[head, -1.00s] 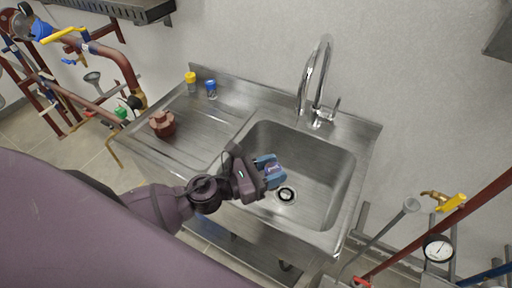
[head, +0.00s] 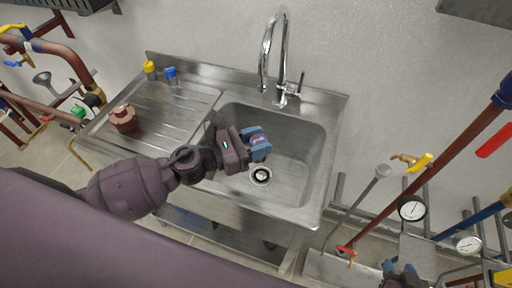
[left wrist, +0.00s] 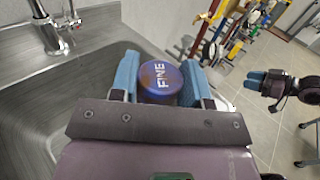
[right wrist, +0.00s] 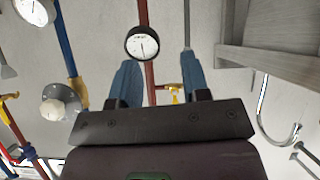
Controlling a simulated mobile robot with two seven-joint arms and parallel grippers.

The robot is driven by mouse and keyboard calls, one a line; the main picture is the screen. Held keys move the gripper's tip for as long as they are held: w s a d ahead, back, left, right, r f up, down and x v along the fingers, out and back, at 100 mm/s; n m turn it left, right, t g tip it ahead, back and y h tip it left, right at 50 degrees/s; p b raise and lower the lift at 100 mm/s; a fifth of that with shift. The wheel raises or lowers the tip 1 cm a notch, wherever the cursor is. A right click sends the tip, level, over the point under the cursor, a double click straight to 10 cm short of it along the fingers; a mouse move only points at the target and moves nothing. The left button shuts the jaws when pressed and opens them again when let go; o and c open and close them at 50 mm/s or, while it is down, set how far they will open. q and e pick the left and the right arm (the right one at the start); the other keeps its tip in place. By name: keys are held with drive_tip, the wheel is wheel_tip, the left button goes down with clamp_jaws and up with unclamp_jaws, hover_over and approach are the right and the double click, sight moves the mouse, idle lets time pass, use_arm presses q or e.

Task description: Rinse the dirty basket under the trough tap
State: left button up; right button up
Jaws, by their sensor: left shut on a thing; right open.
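A short round basket (left wrist: 160,82) with a blue-purple end lettered "FINE" and brownish staining sits between the blue fingers of my left gripper (left wrist: 165,85). In the head view this gripper (head: 257,144) is shut on the basket above the sink basin (head: 290,170), near the drain. The chrome trough tap (head: 279,60) stands behind the basin, its spout apart from the basket; its base also shows in the left wrist view (left wrist: 56,40). No water stream is visible. My right gripper (right wrist: 159,85) is open and empty; in the head view it is at the lower right edge.
A red-brown housing (head: 123,118) stands on the drainboard (head: 170,110). Yellow-capped (head: 149,69) and blue-capped (head: 170,75) bottles stand at its back. Pipes with valves and a gauge (head: 411,208) lie right of the sink, close to my right gripper.

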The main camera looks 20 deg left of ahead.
use_arm(q)
drive_tip(key=shift+w+a+f+b, duration=0.1)
drive_tip(key=shift+w+f+b, duration=0.05)
drive_tip(key=shift+w, duration=0.4)
drive_tip(key=shift+w+a+f+b, duration=0.1)
drive_tip(key=shift+w+b, duration=0.05)
drive_tip(key=shift+w, duration=0.4)
drive_tip(key=w+f+b, duration=0.1)
drive_tip(key=w+b, duration=0.1)
drive_tip(key=w, duration=0.5)
drive_tip(key=shift+a+b, duration=0.35)
drive_tip(key=shift+a, duration=0.1)
drive_tip(key=shift+d+f, duration=0.1)
drive_tip(key=shift+d, duration=0.1)
drive_tip(key=shift+w+d, duration=0.1)
drive_tip(key=shift+d, duration=0.3)
drive_tip(key=shift+a, duration=0.15)
